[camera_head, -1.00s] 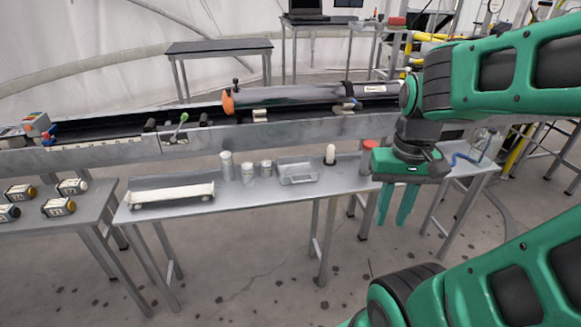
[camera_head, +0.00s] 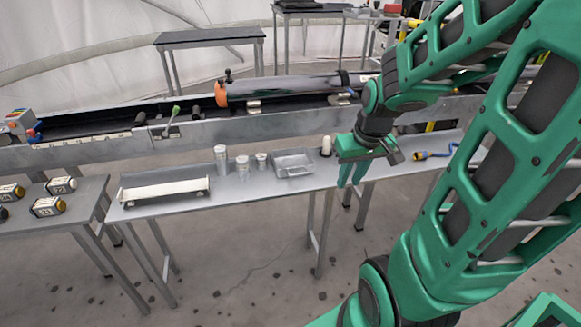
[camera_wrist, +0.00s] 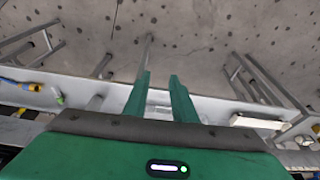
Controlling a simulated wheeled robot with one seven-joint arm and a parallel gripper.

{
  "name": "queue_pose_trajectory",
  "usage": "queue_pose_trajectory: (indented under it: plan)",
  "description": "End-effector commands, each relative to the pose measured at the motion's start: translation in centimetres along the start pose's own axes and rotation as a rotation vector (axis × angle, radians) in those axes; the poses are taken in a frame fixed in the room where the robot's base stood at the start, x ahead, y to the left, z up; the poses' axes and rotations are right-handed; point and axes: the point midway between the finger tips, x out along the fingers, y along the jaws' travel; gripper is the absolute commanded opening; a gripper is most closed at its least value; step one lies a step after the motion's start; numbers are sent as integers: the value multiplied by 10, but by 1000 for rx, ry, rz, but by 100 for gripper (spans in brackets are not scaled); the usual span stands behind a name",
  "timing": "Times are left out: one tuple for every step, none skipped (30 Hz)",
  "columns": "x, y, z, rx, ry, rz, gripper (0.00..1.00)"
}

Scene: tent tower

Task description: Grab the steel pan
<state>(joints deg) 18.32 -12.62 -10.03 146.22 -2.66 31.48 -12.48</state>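The steel pan (camera_head: 293,163) is a small shallow rectangular metal tray. It lies on the narrow grey table (camera_head: 240,190), right of several small metal cylinders. My gripper (camera_head: 349,180) is to the right of the pan, apart from it, with its green fingers pointing down near the table's front edge. In the wrist view my gripper (camera_wrist: 161,75) shows two fingers with a gap between them, open and empty. A pale shape partly shows between the fingers there; I cannot tell whether it is the pan.
A white-topped long tray (camera_head: 165,190) stands at the table's left. A white-topped cylinder (camera_head: 326,146) stands between the pan and my gripper. A blue and yellow tool (camera_head: 432,154) lies at the right. A raised metal trough (camera_head: 90,150) runs behind.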

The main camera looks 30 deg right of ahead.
Motion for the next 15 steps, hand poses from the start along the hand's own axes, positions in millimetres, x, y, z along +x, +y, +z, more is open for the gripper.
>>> queue_pose_trajectory:
  plan:
    - [17,-3,-16,-36,32,-13,24]
    - [25,-6,-26,-60,58,-23,24]
    - [36,-9,-40,-88,95,-35,24]
    - [44,-12,-49,-108,123,-44,24]
    - [51,-14,-59,-127,152,-53,24]
    - [61,-18,-72,-150,190,-65,24]
    - [69,-21,-81,-165,219,-75,24]
    - [76,-24,-90,-179,248,-84,24]
    - [85,-27,-101,-193,288,-95,24]
    - [92,-30,-109,-202,319,-102,24]
    - [98,-32,-117,-210,349,-109,24]
    - [106,-35,-128,-218,391,-117,24]
    - [112,-36,-136,-220,422,-123,24]
    - [118,-37,-143,-221,454,-126,24]
    - [125,-38,-152,-221,496,-130,24]
